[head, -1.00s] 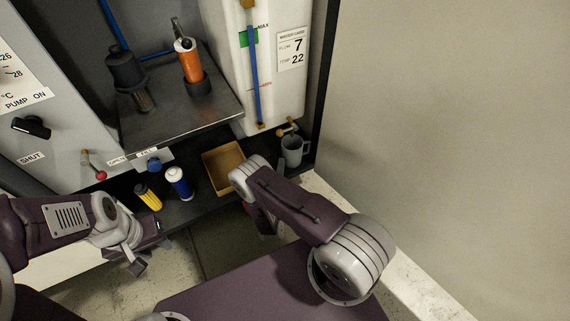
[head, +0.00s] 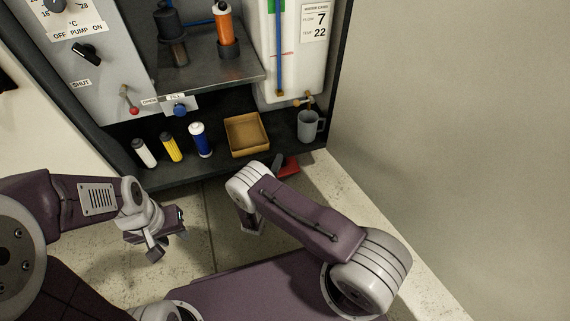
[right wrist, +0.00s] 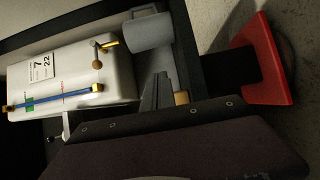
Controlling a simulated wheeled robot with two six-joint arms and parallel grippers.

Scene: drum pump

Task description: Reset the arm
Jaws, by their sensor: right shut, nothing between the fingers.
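My left gripper (head: 168,240) hangs at the left in the head view, in front of the shelf and below the bottles. Its two dark fingertips look apart, and nothing shows between them. My right arm reaches in from the lower right, and its bent link covers most of its gripper in the head view. In the right wrist view my right gripper (right wrist: 158,88) shows as a dark grey wedge, shut and empty. It points toward the grey mug (right wrist: 148,33), with no clear contact.
The dark shelf carries white, yellow and blue-white bottles (head: 201,140), a tan tray (head: 247,137) and a mug (head: 309,126). A red object (head: 289,167) lies by its front edge. A white tank (head: 300,60) stands above. A plain wall (head: 450,120) fills the right side.

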